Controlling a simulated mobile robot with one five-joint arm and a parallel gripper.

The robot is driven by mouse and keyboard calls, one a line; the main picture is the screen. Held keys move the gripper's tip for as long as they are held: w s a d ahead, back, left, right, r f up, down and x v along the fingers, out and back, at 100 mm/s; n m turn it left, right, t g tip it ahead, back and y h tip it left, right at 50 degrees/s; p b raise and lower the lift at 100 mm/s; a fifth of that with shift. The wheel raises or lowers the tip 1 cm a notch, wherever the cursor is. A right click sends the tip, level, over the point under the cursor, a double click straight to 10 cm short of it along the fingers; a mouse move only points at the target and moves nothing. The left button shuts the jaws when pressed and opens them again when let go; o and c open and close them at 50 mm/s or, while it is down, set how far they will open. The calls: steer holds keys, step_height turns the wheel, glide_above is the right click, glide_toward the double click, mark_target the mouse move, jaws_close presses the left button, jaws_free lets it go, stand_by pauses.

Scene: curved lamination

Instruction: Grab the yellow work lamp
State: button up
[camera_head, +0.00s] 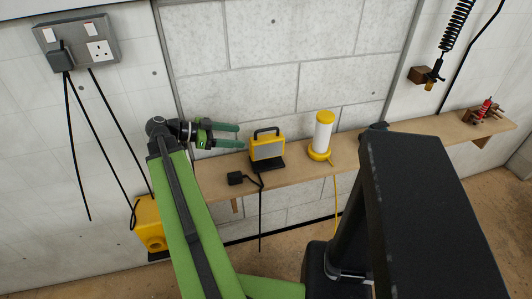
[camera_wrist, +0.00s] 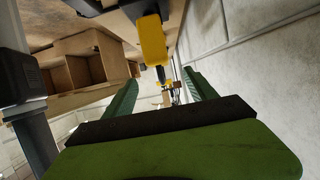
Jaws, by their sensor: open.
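A square yellow-framed work lamp (camera_head: 267,147) with a pale panel and dark top handle stands on a black base on the wooden shelf. A yellow shape (camera_wrist: 152,40) in the wrist view, ahead of my gripper, looks like its side. Right of it stands an upright white cylinder lamp (camera_head: 323,133) with yellow cap and base. My gripper (camera_head: 240,136) is open and empty, its green fingers pointing right, just left of the square lamp and apart from it. Both fingers also show in the wrist view (camera_wrist: 160,95).
The narrow shelf (camera_head: 215,178) runs along a block wall. A black plug (camera_head: 235,178) with a cable lies at its front. A yellow box (camera_head: 150,226) sits below left. A socket plate (camera_head: 78,45) with hanging cables is upper left. A red-handled tool (camera_head: 485,108) is far right.

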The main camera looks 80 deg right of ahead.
mark_target(266, 137)
steer(key=b+x, duration=0.1)
steer(key=x, duration=0.4)
steer(key=shift+s+d+f, duration=0.1)
steer(key=shift+s+f, duration=0.2)
steer(key=shift+s, duration=0.05)
steer(key=shift+r+b+x, duration=0.2)
steer(key=shift+b+x, duration=0.25)
steer(key=shift+x, duration=1.05)
steer(key=shift+r+b+x, duration=0.25)
steer(key=shift+b+x, duration=0.2)
steer(key=shift+x, duration=1)
steer(key=shift+s, duration=0.15)
jaws_close()
steer(key=shift+r, duration=0.1)
